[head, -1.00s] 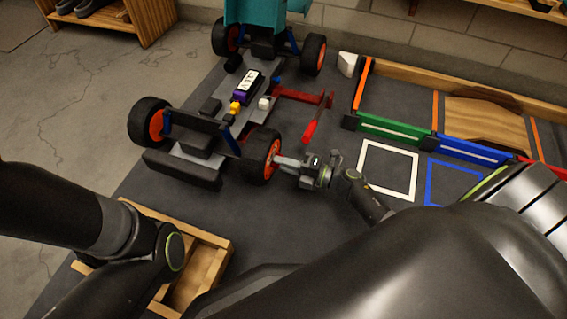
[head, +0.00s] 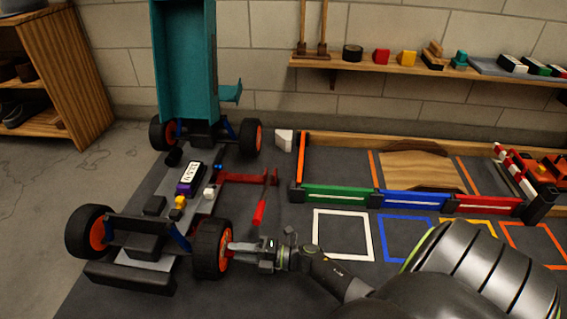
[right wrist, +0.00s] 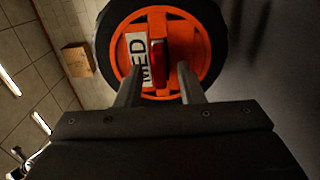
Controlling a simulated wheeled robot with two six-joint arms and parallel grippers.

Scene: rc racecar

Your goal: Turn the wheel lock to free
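The RC car chassis stands on the dark mat. Its near right wheel (head: 210,249) has a black tyre and an orange hub. In the right wrist view the orange hub (right wrist: 186,27) faces me, with a white label (right wrist: 137,55) reading "MED". A red wheel lock tab (right wrist: 157,55) stands upright at its middle. My right gripper (head: 231,247) is at this wheel's outer side. In the right wrist view its two fingers (right wrist: 158,87) are apart, either side of the red tab's line. I cannot tell whether they touch it. My left gripper is out of view.
The teal body (head: 185,65) stands raised at the back. Coloured squares, such as the white one (head: 316,235), lie right, before a low green barrier (head: 340,194). A shelf (head: 440,72) holds small items.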

